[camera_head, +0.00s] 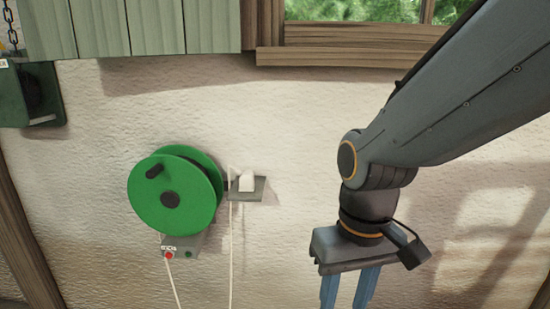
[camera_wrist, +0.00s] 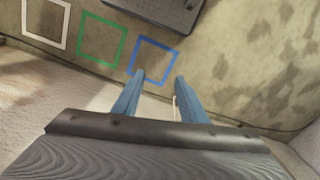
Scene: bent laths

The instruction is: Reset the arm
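My gripper (camera_head: 345,299) hangs at the lower right of the head view, in front of the pale wall, with its blue fingers pointing down. The fingertips run to the bottom edge of that view. In the wrist view the two fingers (camera_wrist: 159,80) stand apart with a gap between them and hold nothing. A thin pale line shows by the right finger there; I cannot tell what it is. My arm comes in from the upper right of the head view and is bent at the wrist.
A green reel (camera_head: 174,192) is on the wall, left of my gripper, beside a small shelf (camera_head: 247,189) with a white block. White, green and blue square outlines (camera_wrist: 154,59) and a dark flat object (camera_wrist: 160,10) lie below.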

